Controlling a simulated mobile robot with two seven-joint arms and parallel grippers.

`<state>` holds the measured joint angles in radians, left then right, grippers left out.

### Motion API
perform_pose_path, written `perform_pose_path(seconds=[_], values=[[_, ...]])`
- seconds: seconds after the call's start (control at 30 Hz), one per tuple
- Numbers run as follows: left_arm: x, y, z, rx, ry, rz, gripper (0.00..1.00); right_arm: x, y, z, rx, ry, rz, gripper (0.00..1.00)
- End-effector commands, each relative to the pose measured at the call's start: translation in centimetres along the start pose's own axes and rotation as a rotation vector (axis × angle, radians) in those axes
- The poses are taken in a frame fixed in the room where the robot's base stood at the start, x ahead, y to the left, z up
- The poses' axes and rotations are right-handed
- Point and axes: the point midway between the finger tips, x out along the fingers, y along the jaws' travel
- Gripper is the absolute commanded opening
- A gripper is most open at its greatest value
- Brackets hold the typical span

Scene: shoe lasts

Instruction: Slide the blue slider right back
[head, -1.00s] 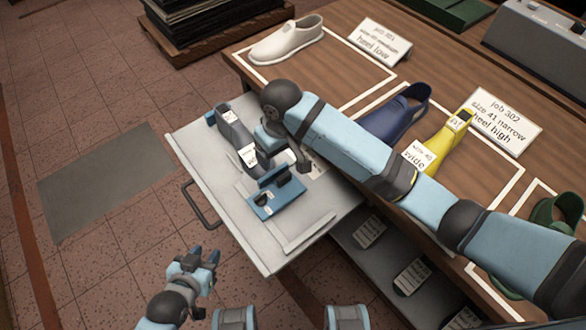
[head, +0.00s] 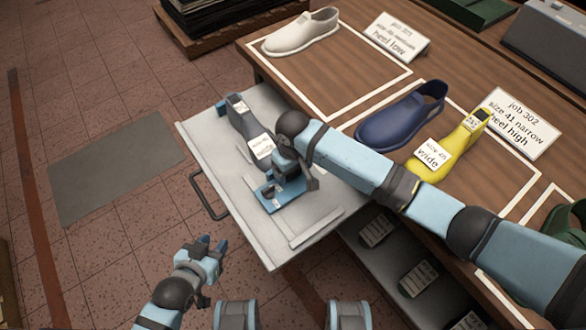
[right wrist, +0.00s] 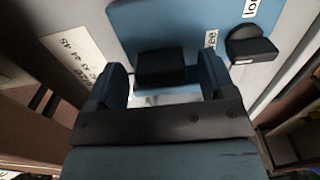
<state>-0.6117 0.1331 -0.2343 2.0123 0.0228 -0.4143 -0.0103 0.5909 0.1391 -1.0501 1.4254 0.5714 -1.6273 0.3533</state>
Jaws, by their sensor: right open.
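A blue slider plate (head: 268,206) lies in the open grey drawer (head: 310,232), partly hidden under my right gripper (head: 275,185). In the right wrist view the blue plate (right wrist: 195,25) carries white labels, only partly readable. A black block (right wrist: 160,68) shows between the two fingers of my right gripper (right wrist: 163,85), which is open. Gaps show beside the block; I cannot tell whether a finger touches it. A second black knob (right wrist: 252,47) is to the right, outside the fingers. My left gripper (head: 212,244) is open and empty, in front of the drawer and off it.
A grey shoe last (head: 243,120) with a white label stands in the drawer behind the slider. A printed scale strip (right wrist: 75,55) lies beside the plate. The bench above holds a white shoe (head: 302,32), a blue shoe (head: 400,115) and a yellow last (head: 450,145).

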Motion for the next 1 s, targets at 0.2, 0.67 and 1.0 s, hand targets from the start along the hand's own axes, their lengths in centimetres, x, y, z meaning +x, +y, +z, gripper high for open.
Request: perform_pose_path(seconds=[0.2,0.67,1.0], values=[[0.0,0.0,-0.1,-0.001,0.001,0.000,0.39,0.7,0.0,0.0,-0.001,0.000,0.000,0.77],[0.0,0.0,-0.1,-0.002,0.002,-0.001,0.39,0.6,0.0,0.0,0.000,0.000,0.000,0.10],[-2.1,0.1,-3.4,0.011,0.017,-0.003,0.39,-0.1,0.0,3.1,0.000,-0.004,-0.001,0.08]])
